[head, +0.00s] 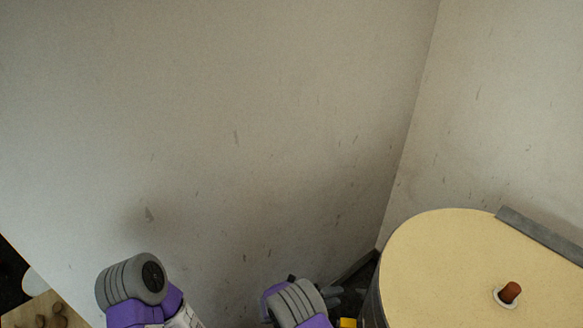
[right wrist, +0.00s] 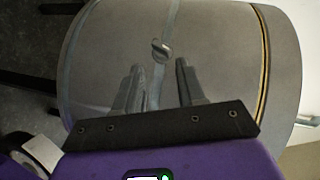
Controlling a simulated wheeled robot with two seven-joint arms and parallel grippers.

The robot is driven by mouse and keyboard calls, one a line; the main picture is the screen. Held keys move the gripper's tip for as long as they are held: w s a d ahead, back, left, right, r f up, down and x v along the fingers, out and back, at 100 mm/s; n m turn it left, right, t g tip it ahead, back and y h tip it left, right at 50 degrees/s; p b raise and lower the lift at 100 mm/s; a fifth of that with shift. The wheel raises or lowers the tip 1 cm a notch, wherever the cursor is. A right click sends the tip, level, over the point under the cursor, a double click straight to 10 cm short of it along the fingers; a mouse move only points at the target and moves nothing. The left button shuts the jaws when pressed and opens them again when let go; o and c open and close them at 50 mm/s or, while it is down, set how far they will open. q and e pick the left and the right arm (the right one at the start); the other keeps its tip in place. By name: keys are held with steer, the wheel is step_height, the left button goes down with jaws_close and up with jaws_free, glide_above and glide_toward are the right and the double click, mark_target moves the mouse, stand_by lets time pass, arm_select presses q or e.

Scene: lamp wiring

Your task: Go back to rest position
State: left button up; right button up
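My right gripper (right wrist: 158,75) shows in the right wrist view with its two dark fingers apart and nothing between them. Behind the fingers is a grey, rounded surface with a small metal hook-like piece (right wrist: 160,50) on it; I cannot tell how far away it is. In the head view my right gripper (head: 332,292) is a small dark shape at the bottom, partly hidden by my grey and purple right arm. My left arm comes in at the bottom left, but its gripper is outside the picture.
A round, pale wooden top (head: 440,265) stands at the right, close to my right gripper. It carries a red-brown peg (head: 510,292) in a white ring and a grey strip (head: 545,238) at its edge. Scuffed walls (head: 220,120) meet in a corner behind. A wooden surface (head: 45,312) shows lower left.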

mark_target(357, 292)
steer(key=shift+g, duration=0.5)
steer(key=x, duration=0.2)
steer(key=b+x, duration=0.1)
steer(key=x, duration=0.2)
steer(key=b+x, duration=0.1)
steer(key=x, duration=0.1)
steer(key=shift+w+d+r, duration=0.1)
steer(key=shift+d+r, duration=0.15)
steer(key=shift+d, duration=0.05)
steer(key=shift+a+f+m, duration=0.1)
steer(key=shift+m, duration=0.2)
